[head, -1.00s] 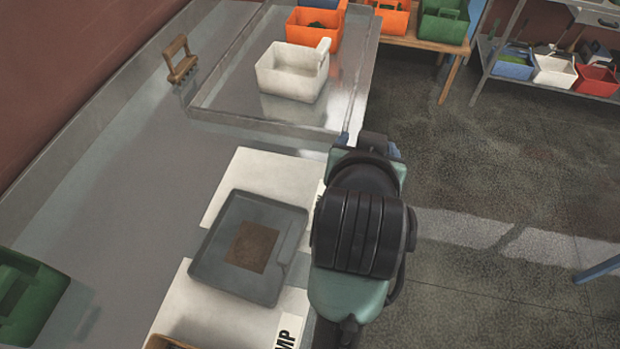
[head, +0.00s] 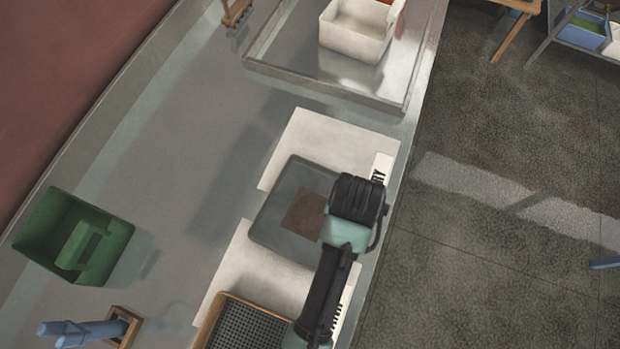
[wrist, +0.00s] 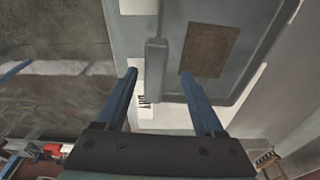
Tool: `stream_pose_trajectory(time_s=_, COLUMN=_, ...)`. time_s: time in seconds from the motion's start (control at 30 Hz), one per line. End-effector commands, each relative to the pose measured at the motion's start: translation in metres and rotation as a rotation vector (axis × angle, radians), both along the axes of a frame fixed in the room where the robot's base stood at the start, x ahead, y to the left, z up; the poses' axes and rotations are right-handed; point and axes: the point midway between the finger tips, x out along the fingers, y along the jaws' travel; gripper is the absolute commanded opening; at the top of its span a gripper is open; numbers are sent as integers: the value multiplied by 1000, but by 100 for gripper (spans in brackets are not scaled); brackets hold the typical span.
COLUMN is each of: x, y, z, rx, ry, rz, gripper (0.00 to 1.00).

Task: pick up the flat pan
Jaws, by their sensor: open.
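The flat pan (head: 270,213) is a shallow grey tray with a brown square patch (head: 302,212) on its floor. It lies across white sheets on the metal bench, and my arm hides its right edge in the head view. The pan (wrist: 252,72) fills the upper right of the wrist view, with a short grey bar-like handle (wrist: 156,62) at its near edge. My gripper (wrist: 158,74) is open, its two blue fingers on either side of the handle in the picture. A gap shows on both sides. I cannot tell whether the fingertips are level with the handle. The head view hides the gripper.
A green bin (head: 112,247) stands at left on the bench. A wood-framed mesh sieve (head: 240,325) is just in front of the pan. A white bin (head: 355,42) stands in the raised-edge tray (head: 290,72) behind. The bench's right edge is close; floor lies beyond.

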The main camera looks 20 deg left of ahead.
Motion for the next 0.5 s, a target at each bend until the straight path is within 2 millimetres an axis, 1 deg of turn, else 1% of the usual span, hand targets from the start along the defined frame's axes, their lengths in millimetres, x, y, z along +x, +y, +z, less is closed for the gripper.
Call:
stream_pose_trajectory(time_s=0.17, x=4, y=-6, z=-16, rx=0, ry=4, rz=-1, gripper=70)
stream_pose_trajectory(time_s=0.33, x=9, y=-8, z=-38, rx=0, ry=3, rz=-1, gripper=70)
stream_pose_trajectory(time_s=0.5, x=10, y=-8, z=-48, rx=0, ry=0, rz=-1, gripper=70)
